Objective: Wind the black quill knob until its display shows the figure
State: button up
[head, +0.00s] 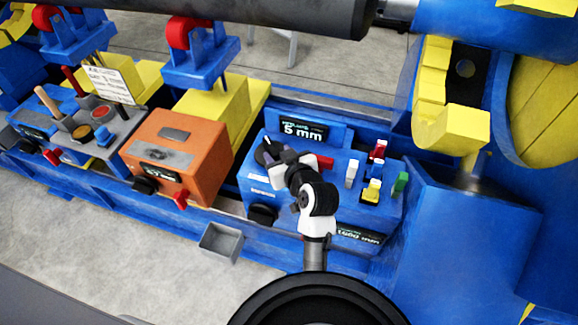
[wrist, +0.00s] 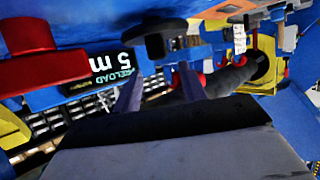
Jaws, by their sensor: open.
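The black knob (head: 262,154) on top of the blue box (head: 228,190) is partly hidden by my gripper (head: 272,161). I take it for the quill knob. In the wrist view a black knob (wrist: 160,30) with a broad head shows beyond the fingertips. My gripper (wrist: 160,76) is open there, its two fingers apart with nothing seen between them. I cannot tell from the views whether the fingers touch the knob. The display (head: 302,131) behind the knob reads "5 mm". In the wrist view the display (wrist: 112,70) is tilted and partly cut off.
A red part (head: 326,162) and several coloured levers (head: 372,190) stand right of my gripper. Another black knob (head: 262,215) is on the box's front, and a lower display (head: 358,235) seems to read "1600 mm". The orange box (head: 180,150) stands left; a grey bin (head: 219,242) is in front.

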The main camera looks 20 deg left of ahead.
jog(key=v, duration=0.7)
jog(key=shift+b, duration=0.35)
